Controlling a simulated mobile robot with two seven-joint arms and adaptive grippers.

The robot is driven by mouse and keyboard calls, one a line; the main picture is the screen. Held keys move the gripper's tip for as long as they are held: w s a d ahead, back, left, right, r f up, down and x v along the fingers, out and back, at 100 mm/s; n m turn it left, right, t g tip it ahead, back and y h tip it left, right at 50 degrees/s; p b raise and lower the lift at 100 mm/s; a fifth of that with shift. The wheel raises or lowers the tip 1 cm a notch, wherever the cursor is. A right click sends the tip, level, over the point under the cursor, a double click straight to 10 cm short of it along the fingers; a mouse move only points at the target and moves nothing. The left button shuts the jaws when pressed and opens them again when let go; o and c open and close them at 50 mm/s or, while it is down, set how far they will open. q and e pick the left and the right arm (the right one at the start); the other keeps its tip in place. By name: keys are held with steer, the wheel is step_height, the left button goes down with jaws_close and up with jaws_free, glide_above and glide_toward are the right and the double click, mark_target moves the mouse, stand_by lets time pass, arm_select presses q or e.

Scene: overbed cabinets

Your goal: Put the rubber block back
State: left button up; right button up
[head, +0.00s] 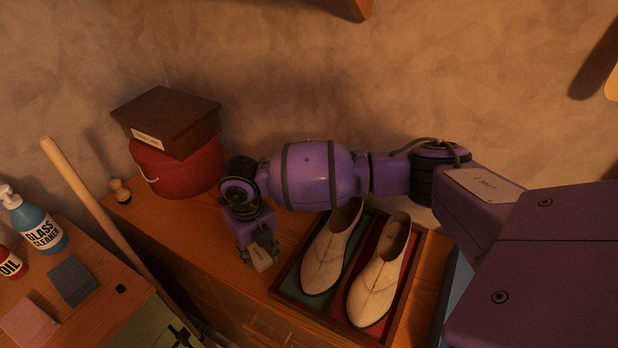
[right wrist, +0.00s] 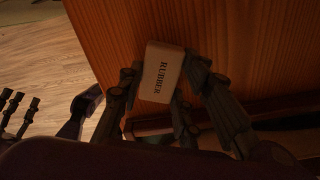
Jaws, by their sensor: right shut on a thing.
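The rubber block (head: 262,258) is a small pale block, and it reads RUBBER in the right wrist view (right wrist: 162,72). My right gripper (head: 258,250) is shut on it. In the right wrist view the fingers (right wrist: 158,95) stand on both sides of the block, over the wooden top near its edge. In the head view the block is just left of the shoe tray (head: 289,283); whether it touches the wood I cannot tell. Dark fingers, apparently my left gripper (right wrist: 20,115), show at the left of the right wrist view; their opening is unclear.
Two pale shoes (head: 330,252) (head: 378,275) lie in the tray. A brown box (head: 168,118) sits on a red round container (head: 180,170) at the back left. A wooden stamp (head: 120,190), a leaning pole (head: 90,205), glass cleaner (head: 40,228) and cloths (head: 73,280) are left.

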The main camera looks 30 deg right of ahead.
mark_target(257, 253)
steer(key=o, duration=0.6)
steer(key=shift+f, duration=0.1)
steer(key=shift+c, duration=0.2)
steer(key=o, duration=0.5)
steer(key=shift+w, duration=0.1)
steer(key=shift+c, duration=0.2)
step_height(257, 253, up, 12)
steer(key=shift+r, duration=0.2)
